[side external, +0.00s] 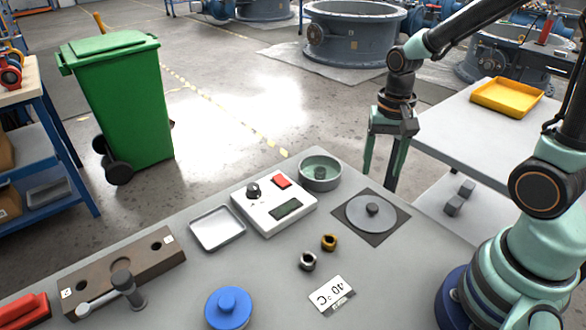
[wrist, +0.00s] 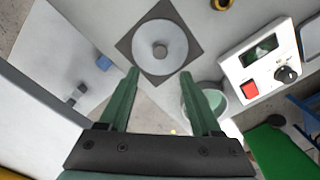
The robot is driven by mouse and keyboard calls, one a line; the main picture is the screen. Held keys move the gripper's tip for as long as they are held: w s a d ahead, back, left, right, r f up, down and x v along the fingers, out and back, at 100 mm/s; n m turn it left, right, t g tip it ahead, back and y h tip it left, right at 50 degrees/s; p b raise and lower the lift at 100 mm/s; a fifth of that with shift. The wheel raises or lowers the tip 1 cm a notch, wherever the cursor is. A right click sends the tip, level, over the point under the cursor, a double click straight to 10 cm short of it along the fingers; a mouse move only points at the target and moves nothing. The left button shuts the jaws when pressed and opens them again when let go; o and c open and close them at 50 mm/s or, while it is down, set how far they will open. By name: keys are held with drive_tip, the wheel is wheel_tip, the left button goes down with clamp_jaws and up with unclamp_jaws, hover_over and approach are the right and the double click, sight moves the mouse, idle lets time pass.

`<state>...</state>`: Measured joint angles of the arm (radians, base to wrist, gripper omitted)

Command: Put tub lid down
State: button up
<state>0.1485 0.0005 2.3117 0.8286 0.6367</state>
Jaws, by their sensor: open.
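The tub lid (side external: 357,217) is a grey disc with a darker knob in its middle. It lies flat on a dark square mat (side external: 403,213) near the table's right edge; the lid also shows in the wrist view (wrist: 178,55). The round grey-green tub (side external: 306,179) stands uncovered behind it to the left, with a small grey piece inside. In the wrist view, the right finger partly hides the tub (wrist: 219,101). My gripper (side external: 381,180) is open and empty, above and behind the lid, apart from it. It also shows in the wrist view (wrist: 160,75).
A white control box (side external: 274,216) with a red button sits left of the tub, beside a white tray (side external: 217,229). Two small rings, dark (side external: 308,261) and brass (side external: 329,242), a label card (side external: 331,296) and a blue round piece (side external: 228,307) lie in front.

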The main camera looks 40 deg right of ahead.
drive_tip(key=a+r+n+t, duration=0.2)
drive_tip(key=r+n, duration=0.2)
drive_tip(key=r, duration=0.2)
drive_tip(key=s+a+r+n+t, duration=0.1)
drive_tip(key=a+r+n+t, duration=0.1)
drive_tip(key=r+n, duration=0.3)
drive_tip(key=shift+s+a+r+t, duration=0.25)
drive_tip(key=shift+r+t, duration=0.55)
drive_tip(key=shift+r, duration=0.15)
